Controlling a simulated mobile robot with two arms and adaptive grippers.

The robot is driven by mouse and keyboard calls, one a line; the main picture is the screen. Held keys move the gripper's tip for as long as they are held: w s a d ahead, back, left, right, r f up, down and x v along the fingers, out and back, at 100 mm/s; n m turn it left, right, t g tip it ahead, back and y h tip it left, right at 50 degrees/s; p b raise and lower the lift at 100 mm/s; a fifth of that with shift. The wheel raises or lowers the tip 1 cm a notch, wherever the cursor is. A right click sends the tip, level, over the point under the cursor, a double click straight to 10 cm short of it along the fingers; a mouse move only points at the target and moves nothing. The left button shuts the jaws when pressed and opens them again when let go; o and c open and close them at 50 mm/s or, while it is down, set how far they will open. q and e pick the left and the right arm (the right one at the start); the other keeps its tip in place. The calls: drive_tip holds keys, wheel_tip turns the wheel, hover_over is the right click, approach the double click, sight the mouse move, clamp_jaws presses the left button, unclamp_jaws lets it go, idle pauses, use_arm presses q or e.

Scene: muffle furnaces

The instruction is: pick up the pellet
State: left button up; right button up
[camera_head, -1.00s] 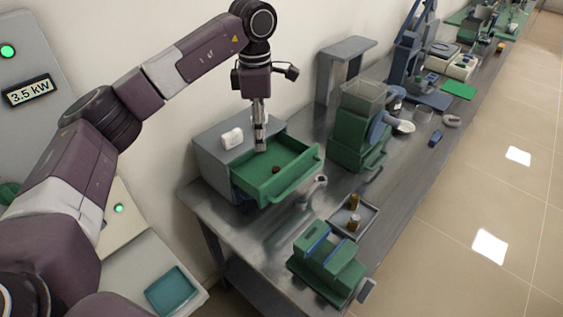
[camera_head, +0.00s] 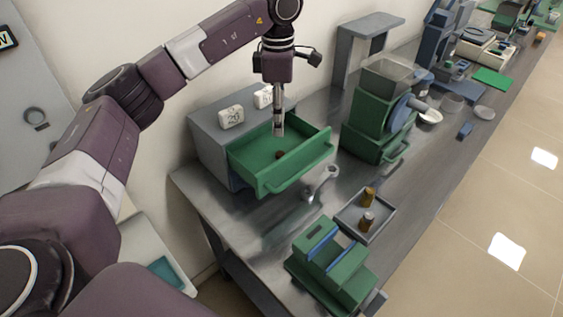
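The pellet (camera_head: 279,155) looks like a small dark brown lump on the floor of the open green drawer (camera_head: 262,186). The drawer sticks out of a grey cabinet (camera_head: 207,147) on the metal bench. My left gripper (camera_head: 279,131) points straight down over the drawer. Its tip is just above the pellet in the picture, with a visible gap between them. The fingers look narrow and close together, too small to tell whether they are open or shut. My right gripper is out of view.
Two white numbered blocks (camera_head: 231,116) stand on the cabinet. A green machine with a hopper (camera_head: 372,120) stands to the right. A small tray with brown cylinders (camera_head: 350,224) and a green device (camera_head: 330,262) sit in front.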

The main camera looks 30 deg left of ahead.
sight(280, 154)
use_arm(q)
wheel_tip(280, 154, down, 2)
drive_tip(key=shift+w+b, duration=0.1)
drive_tip(key=shift+b, duration=0.45)
drive_tip(key=shift+f, duration=0.5)
drive_tip(key=f, duration=0.1)
drive_tip(key=f+p, duration=0.1)
drive_tip(key=f, duration=0.1)
drive_tip(key=f+p, duration=0.1)
drive_tip(key=f, duration=0.1)
drive_tip(key=shift+s+d+f, duration=0.25)
drive_tip(key=shift+d, duration=0.05)
drive_tip(key=shift+f, duration=0.6)
drive_tip(key=c, duration=0.8)
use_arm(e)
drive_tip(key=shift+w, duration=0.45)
